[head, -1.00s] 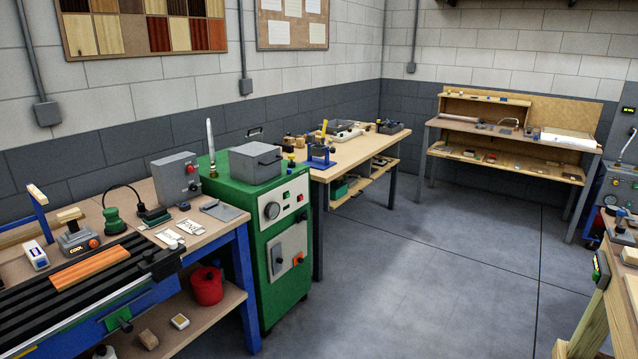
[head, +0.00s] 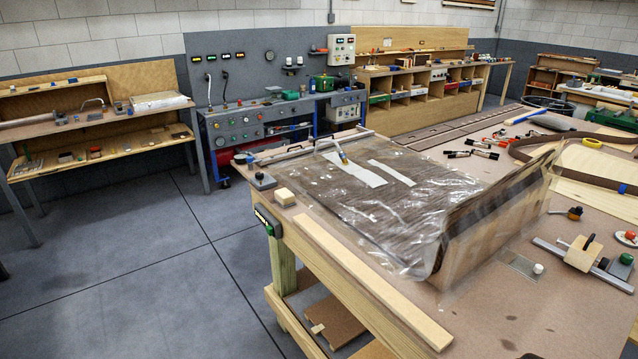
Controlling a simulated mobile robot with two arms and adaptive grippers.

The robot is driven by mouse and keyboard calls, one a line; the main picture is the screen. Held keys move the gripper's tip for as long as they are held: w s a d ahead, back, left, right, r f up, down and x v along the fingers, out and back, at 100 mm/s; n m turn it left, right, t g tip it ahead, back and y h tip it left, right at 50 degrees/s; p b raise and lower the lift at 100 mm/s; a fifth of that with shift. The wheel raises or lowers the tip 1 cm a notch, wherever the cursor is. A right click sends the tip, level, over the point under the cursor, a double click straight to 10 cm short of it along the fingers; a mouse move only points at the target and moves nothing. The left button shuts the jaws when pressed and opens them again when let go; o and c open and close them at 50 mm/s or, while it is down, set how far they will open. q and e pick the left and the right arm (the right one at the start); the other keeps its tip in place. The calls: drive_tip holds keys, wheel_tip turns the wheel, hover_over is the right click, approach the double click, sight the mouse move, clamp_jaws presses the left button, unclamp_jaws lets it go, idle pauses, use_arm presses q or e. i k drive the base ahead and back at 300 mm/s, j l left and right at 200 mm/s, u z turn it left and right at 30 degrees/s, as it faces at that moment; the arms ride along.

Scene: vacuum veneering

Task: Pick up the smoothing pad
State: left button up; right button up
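Neither of my grippers is in view.
A dark knobbed fitting (head: 263,181) sits just behind the block. A marking gauge (head: 582,254) and clamps (head: 482,144) lie to the right. The floor (head: 140,270) on the left is clear.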

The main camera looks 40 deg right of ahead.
sight(284, 197)
drive_tip(key=i+z, duration=0.85)
drive_tip(key=i+j+z, duration=0.1)
drive_tip(key=i+z, duration=0.3)
drive_tip(key=i+j+z, duration=0.25)
drive_tip(key=z, duration=0.2)
